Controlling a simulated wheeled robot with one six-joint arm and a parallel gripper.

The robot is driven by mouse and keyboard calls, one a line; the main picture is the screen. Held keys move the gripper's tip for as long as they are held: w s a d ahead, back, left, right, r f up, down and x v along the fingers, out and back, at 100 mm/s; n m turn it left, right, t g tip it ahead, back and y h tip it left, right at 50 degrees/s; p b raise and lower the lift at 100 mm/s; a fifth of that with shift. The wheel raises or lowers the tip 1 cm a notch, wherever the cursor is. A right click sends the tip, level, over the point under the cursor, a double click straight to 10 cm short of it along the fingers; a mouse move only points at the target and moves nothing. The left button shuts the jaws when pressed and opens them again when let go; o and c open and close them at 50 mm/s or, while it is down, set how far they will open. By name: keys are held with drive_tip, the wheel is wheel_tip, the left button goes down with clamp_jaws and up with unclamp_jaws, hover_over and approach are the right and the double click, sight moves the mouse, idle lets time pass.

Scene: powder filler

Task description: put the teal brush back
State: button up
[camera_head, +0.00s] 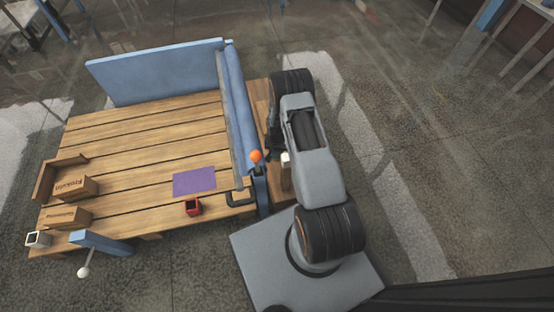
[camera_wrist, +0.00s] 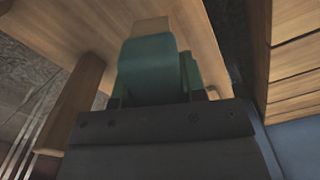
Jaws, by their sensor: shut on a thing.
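The teal brush (camera_wrist: 148,68) shows in the wrist view as a teal block with a smaller teal part beside its right side. A tan piece (camera_wrist: 150,27) shows just beyond it; I cannot tell whether it belongs to the brush. My gripper (camera_wrist: 163,95) is shut on the brush, and its dark body fills the lower part of the wrist view. In the head view my arm stands at the right end of the wooden table, beyond the blue wall. The arm hides the gripper and brush there.
The wooden table (camera_head: 135,145) has a long blue wall (camera_head: 236,105) on its right and a blue back panel (camera_head: 155,75). The table's middle is clear.

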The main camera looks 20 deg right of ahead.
drive_tip(key=shift+f+b, duration=0.95)
drive_tip(key=shift+f, duration=1.55)
drive_tip(key=shift+f, duration=0.15)
drive_tip(key=o, duration=0.8)
